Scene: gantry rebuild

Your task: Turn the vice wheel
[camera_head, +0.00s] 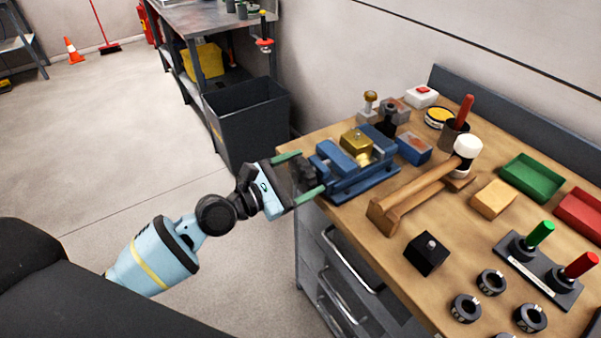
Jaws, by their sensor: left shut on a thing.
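A blue bench vice (347,168) sits at the left edge of the wooden workbench, with a brass-coloured block (357,142) at its jaws. The dark vice wheel (303,176) is at the vice's left end, past the bench edge. My left gripper (308,174) reaches in from the left, with its two green-tipped fingers on either side of the wheel. It is shut on the wheel, and the wheel's far side is partly hidden. My right gripper is not in view.
The workbench (390,246) also carries a mallet (464,150) on a wooden stand, a black block (427,254), several black rings and a green tray (531,178). A dark bin (249,122) stands on the floor behind my gripper.

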